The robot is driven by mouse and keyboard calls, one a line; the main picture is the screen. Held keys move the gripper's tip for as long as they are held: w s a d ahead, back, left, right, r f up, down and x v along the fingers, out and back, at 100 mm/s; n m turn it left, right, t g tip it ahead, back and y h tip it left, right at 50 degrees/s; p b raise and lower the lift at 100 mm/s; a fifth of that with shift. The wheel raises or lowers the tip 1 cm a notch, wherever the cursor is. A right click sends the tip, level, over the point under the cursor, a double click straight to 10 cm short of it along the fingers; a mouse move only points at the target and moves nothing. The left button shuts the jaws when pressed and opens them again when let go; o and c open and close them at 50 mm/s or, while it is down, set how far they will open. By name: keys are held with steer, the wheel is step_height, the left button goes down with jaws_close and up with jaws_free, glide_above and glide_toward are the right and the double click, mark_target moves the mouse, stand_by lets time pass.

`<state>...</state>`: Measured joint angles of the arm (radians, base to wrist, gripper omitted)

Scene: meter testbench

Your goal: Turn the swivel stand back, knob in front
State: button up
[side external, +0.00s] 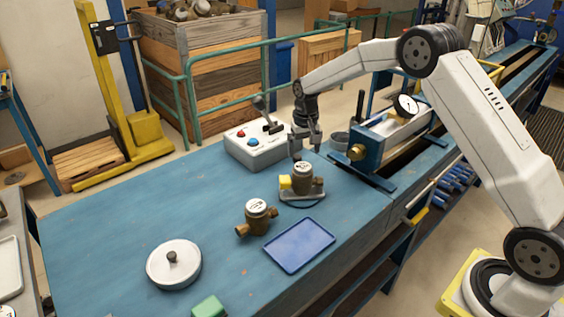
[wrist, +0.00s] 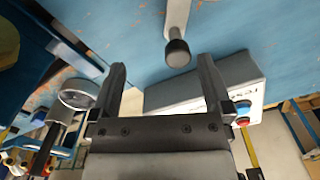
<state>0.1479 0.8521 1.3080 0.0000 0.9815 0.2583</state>
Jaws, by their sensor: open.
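The swivel stand (side external: 290,195) is a low light-grey plate on the blue bench and carries a brass meter (side external: 303,178) with a white dial and a yellow cap. In the wrist view its grey arm (wrist: 177,15) comes in from the top and ends in a black knob (wrist: 177,52). The knob points to the bench's back side, toward the control box. My gripper (side external: 306,147) is above the bench just behind the stand, pointing down, open and empty.
A grey control box (side external: 256,145) with buttons and a lever stands close behind my gripper. A blue test rig (side external: 380,145) stands to the right. The bench's left is clear.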

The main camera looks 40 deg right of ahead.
steer(key=shift+r, duration=1.95)
steer(key=shift+r, duration=0.1)
steer(key=m, duration=0.2)
steer(key=a+r+m, duration=0.1)
steer(key=m, duration=0.1)
steer(key=w+r+m, duration=0.1)
steer(key=m, duration=0.2)
steer(key=shift+w+a+r, duration=0.1)
steer(key=shift+a+r, duration=0.1)
steer(key=shift+f, duration=0.1)
steer(key=shift+f, duration=2.8)
steer(key=shift+f, duration=1.15)
steer(key=shift+c, duration=0.6)
